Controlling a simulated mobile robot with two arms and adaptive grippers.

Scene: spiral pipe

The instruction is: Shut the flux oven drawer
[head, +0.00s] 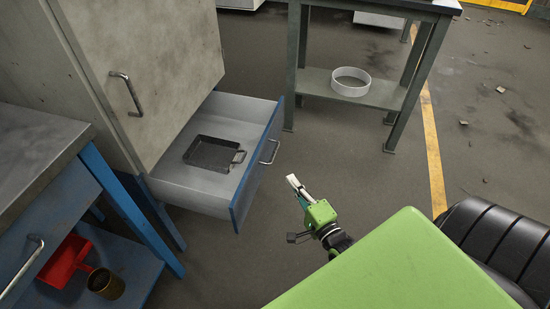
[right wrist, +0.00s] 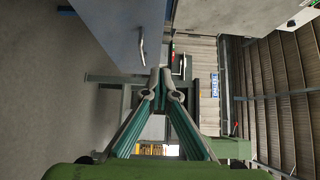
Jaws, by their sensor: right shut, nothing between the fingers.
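The flux oven drawer (head: 238,205) stands pulled out of the grey cabinet, with a blue front and a metal bar handle (head: 269,151). A dark shallow tray (head: 207,154) lies inside it. My right gripper (head: 293,183) is shut and empty, in front of the drawer and to the right of its handle, with a visible gap. In the right wrist view its fingertips (right wrist: 164,92) are close together, and a blue-grey panel with a bar handle (right wrist: 141,46) shows ahead at upper left. My left gripper is not in view.
The cabinet door (head: 150,60) above the drawer is shut. A steel table (head: 385,92) with a white round pan (head: 351,82) on its shelf stands beyond the drawer. Floor before the drawer is clear.

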